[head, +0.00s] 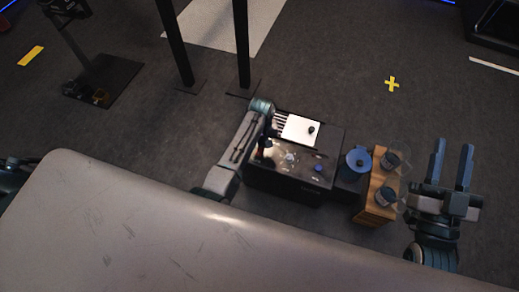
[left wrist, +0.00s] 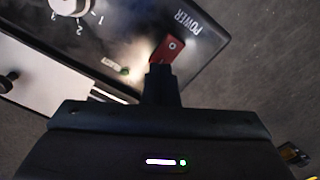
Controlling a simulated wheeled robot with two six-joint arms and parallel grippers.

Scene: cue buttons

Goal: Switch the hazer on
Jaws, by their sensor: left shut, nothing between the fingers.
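The hazer is a dark box (head: 283,187) on the floor side of the head view, with a white plate on top. The left wrist view shows its panel close up, with a red rocker switch (left wrist: 168,50) beside the word POWER, a white dial (left wrist: 68,5) numbered 1 to 3, and a small greenish light (left wrist: 114,65). My left gripper (left wrist: 162,72) is shut and empty, its tips right at the edge of the red switch. I cannot tell if they touch it. My right gripper (head: 452,162) is open and empty, to the right of the hazer.
A blue-lidded container (head: 358,160) stands just right of the hazer, beside a wooden block (head: 374,210) holding clear cups with dark contents. Black posts (head: 175,45) stand behind. A yellow cross (head: 392,84) marks open dark floor at the back right.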

